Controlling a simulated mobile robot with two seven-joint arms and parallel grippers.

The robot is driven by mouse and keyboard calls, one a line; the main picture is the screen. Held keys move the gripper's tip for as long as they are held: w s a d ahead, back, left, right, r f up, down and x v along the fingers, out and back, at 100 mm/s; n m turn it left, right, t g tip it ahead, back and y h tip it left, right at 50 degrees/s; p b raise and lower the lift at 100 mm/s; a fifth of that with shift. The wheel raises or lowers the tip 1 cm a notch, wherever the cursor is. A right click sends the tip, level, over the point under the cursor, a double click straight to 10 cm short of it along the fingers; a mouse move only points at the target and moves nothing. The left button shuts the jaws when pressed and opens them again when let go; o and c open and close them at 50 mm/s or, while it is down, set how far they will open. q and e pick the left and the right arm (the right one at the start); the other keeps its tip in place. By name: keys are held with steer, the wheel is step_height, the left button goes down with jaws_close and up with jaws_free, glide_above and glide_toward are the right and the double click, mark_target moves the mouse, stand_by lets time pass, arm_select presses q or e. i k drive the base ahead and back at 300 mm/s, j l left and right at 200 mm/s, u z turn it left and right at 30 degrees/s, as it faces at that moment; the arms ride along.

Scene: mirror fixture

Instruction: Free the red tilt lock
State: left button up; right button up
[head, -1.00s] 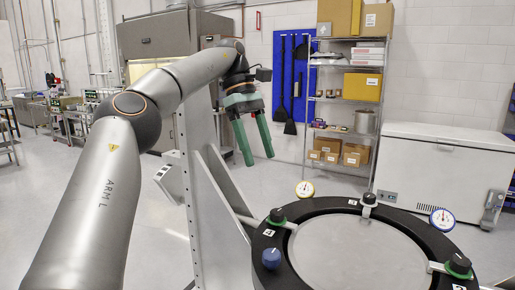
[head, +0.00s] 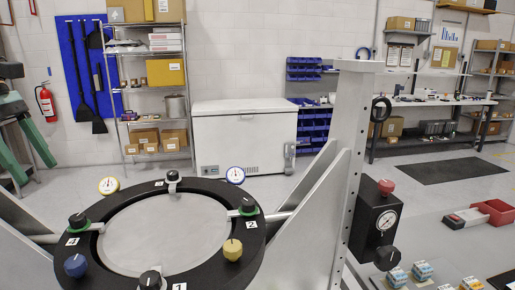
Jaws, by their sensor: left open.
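A red knob (head: 386,186), probably the red tilt lock, sits on top of a black box with a round dial (head: 388,220). A black knob (head: 387,258) is low on that box. The box is on the right grey upright (head: 352,160) of the mirror fixture. The black ring (head: 130,197) holds a pale disc (head: 165,232), with black knobs, a blue knob (head: 76,265) and a yellow knob (head: 232,250) around it. My right gripper is out of view.
A grey table surface (head: 455,250) at right holds a red tray (head: 494,212) and small boxes (head: 422,271). A white chest freezer (head: 245,137) stands at the back.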

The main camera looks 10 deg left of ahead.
mark_target(386, 186)
steer(key=k+l, duration=0.3)
steer(key=l, duration=0.15)
steer(key=k+l, duration=0.35)
steer(key=l, duration=0.15)
